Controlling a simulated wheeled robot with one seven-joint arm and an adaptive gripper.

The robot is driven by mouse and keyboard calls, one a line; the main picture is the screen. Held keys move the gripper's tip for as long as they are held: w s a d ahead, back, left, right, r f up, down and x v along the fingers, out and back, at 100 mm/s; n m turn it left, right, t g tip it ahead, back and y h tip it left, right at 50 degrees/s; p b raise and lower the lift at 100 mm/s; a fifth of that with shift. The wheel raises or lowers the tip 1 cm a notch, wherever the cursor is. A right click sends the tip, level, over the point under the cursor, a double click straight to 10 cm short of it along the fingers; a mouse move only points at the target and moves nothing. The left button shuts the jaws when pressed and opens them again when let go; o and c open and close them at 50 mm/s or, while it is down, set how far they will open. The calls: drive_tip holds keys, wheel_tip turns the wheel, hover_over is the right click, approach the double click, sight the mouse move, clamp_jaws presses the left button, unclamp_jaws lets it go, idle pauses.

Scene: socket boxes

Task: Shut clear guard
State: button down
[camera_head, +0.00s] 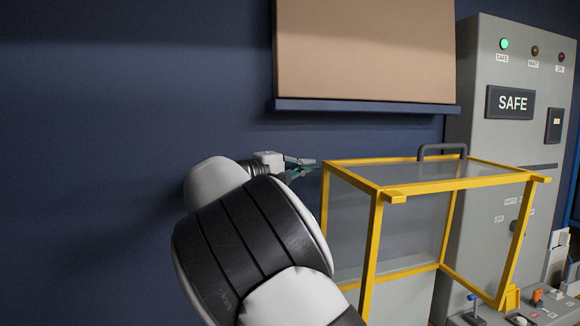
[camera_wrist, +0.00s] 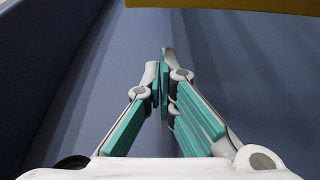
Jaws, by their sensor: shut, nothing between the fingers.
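The clear guard (camera_head: 458,187) is a see-through box-like cover with a yellow frame and a dark grey handle (camera_head: 442,151) on its top. It stands in front of the grey cabinet in the head view, and its front right side appears to be swung or angled outward. My gripper (camera_head: 314,163) is at the guard's upper left corner, very near the yellow frame; I cannot tell whether it touches. In the wrist view my gripper (camera_wrist: 165,55) has its fingertips together and holds nothing. A yellow bar (camera_wrist: 235,5) crosses the top of the wrist view.
A grey cabinet (camera_head: 478,150) with a SAFE sign (camera_head: 512,103) and a lit green lamp (camera_head: 504,44) stands behind the guard. A tan board (camera_head: 365,50) hangs above a blue ledge (camera_head: 360,106). Small switches sit at the lower right. The blue wall lies close behind my arm.

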drive_tip(key=shift+s+d+f+p, duration=0.1)
drive_tip(key=shift+s+d+p, duration=0.5)
drive_tip(key=shift+s, duration=0.2)
drive_tip(key=shift+s+d+f+p, duration=0.1)
drive_tip(key=shift+s+d+p, duration=0.4)
drive_tip(key=shift+s, duration=0.3)
drive_tip(key=shift+a, duration=0.1)
